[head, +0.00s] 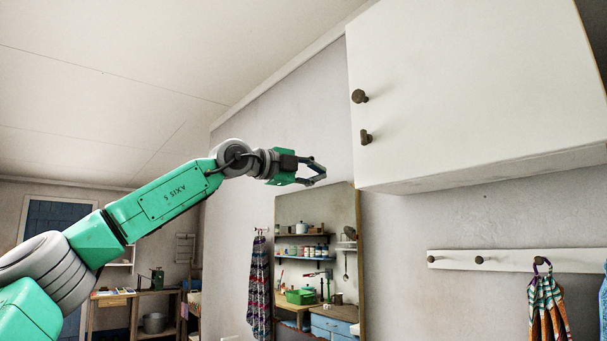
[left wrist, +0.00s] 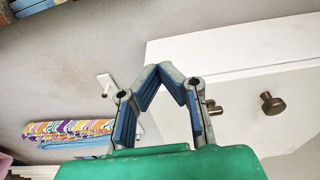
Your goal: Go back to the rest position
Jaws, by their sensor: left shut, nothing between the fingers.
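My left gripper (head: 321,172) is raised in the middle of the head view, at the end of my green left arm. Its fingers are shut with nothing between them. In the left wrist view the fingertips (left wrist: 172,68) come together in a point. The gripper appears just left of a white wall cabinet (head: 470,85) and above a mirror (head: 316,260). I cannot tell the exact gap to either. My right gripper is in neither view.
The cabinet has two dark knobs (head: 360,96). Below it runs a white peg rail (head: 500,261) with a striped cloth (head: 547,310) hanging. A patterned towel (head: 259,295) hangs left of the mirror. A wooden bench (head: 135,297) stands at the far left.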

